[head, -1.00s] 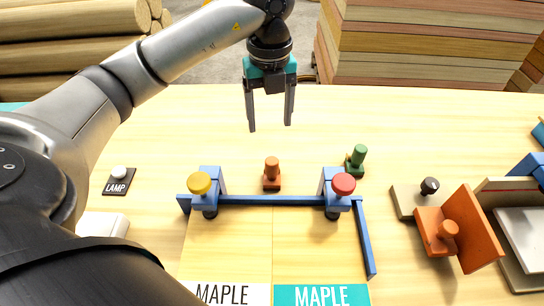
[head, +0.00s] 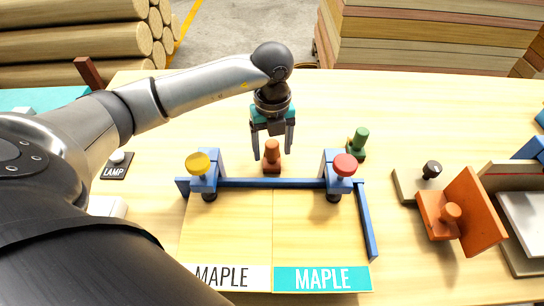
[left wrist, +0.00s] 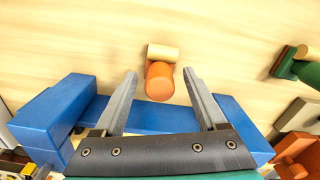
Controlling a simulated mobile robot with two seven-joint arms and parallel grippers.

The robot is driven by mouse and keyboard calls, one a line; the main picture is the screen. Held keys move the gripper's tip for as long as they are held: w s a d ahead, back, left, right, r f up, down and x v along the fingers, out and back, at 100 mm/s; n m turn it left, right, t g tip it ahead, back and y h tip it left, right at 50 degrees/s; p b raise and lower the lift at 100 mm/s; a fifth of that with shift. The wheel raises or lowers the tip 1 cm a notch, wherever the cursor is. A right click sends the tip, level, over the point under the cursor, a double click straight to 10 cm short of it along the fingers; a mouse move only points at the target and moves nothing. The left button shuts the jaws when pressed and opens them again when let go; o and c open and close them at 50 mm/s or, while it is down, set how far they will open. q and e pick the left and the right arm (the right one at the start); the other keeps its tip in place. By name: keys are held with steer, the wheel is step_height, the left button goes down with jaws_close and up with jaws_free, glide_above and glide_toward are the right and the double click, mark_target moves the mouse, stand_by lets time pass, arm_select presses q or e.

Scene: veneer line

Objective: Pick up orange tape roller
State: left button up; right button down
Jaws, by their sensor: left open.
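The orange tape roller (head: 272,166) stands on the table just behind the blue fence, between the two blue clamps. In the left wrist view its round orange handle (left wrist: 160,83) points toward the camera, with a pale tan roller (left wrist: 163,52) beyond it. My left gripper (head: 272,155) is open above the tape roller, fingers pointing down. The fingers appear on either side of the handle, with gaps showing in the left wrist view (left wrist: 160,72). Nothing is held. I cannot tell how far the fingertips are above the table. My right gripper is not in view.
The blue fence (head: 270,183) carries a yellow-knobbed clamp (head: 205,175) and a red-knobbed clamp (head: 338,175) close by. A green-handled tool (head: 359,144) stands to the right. Two maple sheets (head: 228,225) lie in front. An orange angled block (head: 463,215) sits farther right.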

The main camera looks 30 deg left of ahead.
arm_select(q)
steer(key=shift+f, duration=0.9)
steer(key=shift+r, duration=0.1)
jaws_close()
